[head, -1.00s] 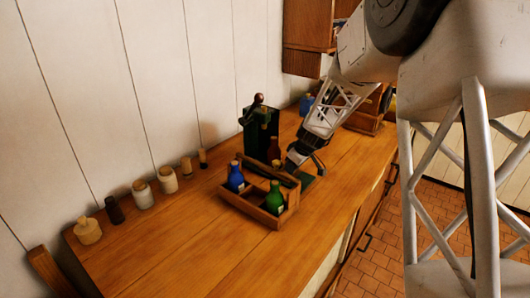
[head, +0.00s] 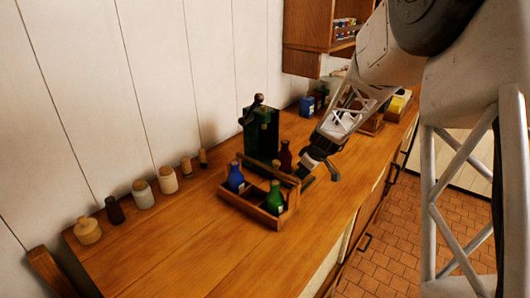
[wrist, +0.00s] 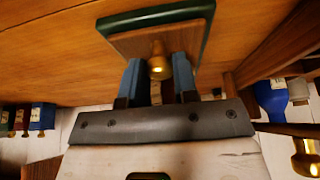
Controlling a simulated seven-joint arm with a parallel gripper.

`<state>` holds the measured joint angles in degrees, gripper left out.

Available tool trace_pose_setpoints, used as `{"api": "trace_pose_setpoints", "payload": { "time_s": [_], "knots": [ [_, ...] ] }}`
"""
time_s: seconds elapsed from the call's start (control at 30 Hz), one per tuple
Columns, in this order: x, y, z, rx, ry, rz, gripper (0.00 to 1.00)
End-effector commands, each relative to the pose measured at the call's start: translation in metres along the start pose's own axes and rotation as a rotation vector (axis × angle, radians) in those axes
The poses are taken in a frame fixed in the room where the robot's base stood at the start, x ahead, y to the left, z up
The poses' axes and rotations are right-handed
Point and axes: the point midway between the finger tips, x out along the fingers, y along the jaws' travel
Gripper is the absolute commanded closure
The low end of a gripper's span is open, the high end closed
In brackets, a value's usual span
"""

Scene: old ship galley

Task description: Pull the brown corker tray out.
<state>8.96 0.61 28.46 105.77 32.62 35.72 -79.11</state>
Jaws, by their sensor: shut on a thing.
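The corker (head: 262,130) is a dark green upright machine with a lever on top, standing on the counter near the wall. In the wrist view the brown corker tray (wrist: 125,43) shows as a brown panel with a brass knob (wrist: 158,66), framed by the corker's dark green base (wrist: 203,32). My gripper (wrist: 160,76) has its two blue fingers shut on the knob, one on each side. In the head view my gripper (head: 306,166) is low over the counter, right of the corker; the bottle carrier and my gripper hide most of the tray there.
A wooden bottle carrier (head: 243,207) with blue, green and dark red bottles stands close in front of the corker and my gripper. Jars (head: 143,195) line the wall at left. Boxes (head: 397,102) stand farther back. The counter's front left is clear.

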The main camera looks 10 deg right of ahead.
Motion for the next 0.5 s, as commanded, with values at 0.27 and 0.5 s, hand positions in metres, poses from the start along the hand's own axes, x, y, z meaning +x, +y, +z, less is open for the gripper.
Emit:
{"api": "trace_pose_setpoints", "payload": {
  "time_s": [0.27, 0.5],
  "knots": [
    [-0.0057, 0.0012, 0.0101, 0.0, 0.002, 0.003, 0.91],
    [-0.0063, 0.001, 0.012, 0.0, 0.001, 0.002, 0.91]
  ]
}}
